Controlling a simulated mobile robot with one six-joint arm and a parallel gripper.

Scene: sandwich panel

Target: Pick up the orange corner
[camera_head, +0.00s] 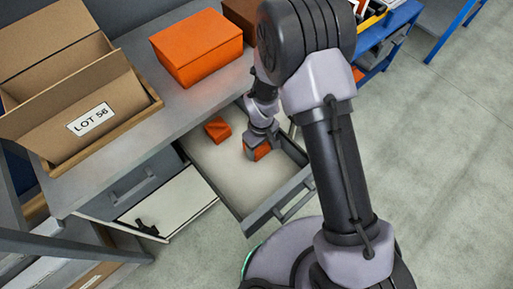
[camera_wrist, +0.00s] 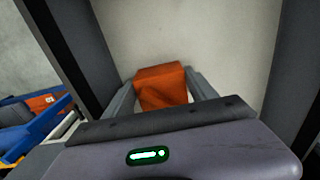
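An orange corner (camera_wrist: 162,86) sits between the two fingers of my gripper (camera_wrist: 160,90) in the wrist view. The fingers lie close along both its sides; I cannot tell whether they press on it. In the head view my gripper (camera_head: 260,148) reaches down into an open drawer (camera_head: 225,175), with the orange corner (camera_head: 263,151) partly hidden by the fingers. A second orange piece (camera_head: 217,129) lies on the drawer floor to the left, clear of my gripper. Whether the corner touches the drawer floor is unclear.
The drawer's grey front wall (camera_head: 280,195) and side walls stand close around my gripper. On the worktop are an orange box (camera_head: 197,50) and a cardboard box labelled LOT 56 (camera_head: 75,105). Blue racks stand at the upper right.

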